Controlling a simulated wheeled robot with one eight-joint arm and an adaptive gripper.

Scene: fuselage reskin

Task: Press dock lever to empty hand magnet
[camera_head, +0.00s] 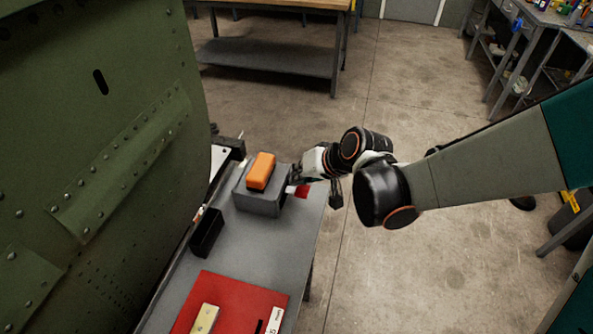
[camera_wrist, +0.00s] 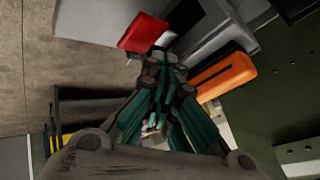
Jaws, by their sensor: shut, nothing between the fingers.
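The grey dock (camera_head: 262,201) is a box on the workbench, and the orange hand magnet (camera_head: 261,171) sits on its top. In the wrist view the orange magnet (camera_wrist: 225,77) is right of my fingers and the grey dock (camera_wrist: 205,28) is above them. The red lever (camera_head: 302,191) sticks out at the dock's right side; it also shows in the wrist view (camera_wrist: 142,32), just beyond my fingertips. My gripper (camera_head: 297,174) is shut and empty beside the dock's right side, near the lever. Whether it touches the lever I cannot tell.
The grey workbench (camera_head: 240,247) holds a black open bin (camera_head: 206,233) and a red mat (camera_head: 232,292) with a pale yellow bar (camera_head: 205,319). The riveted green fuselage panel (camera_head: 90,170) stands close on the left.

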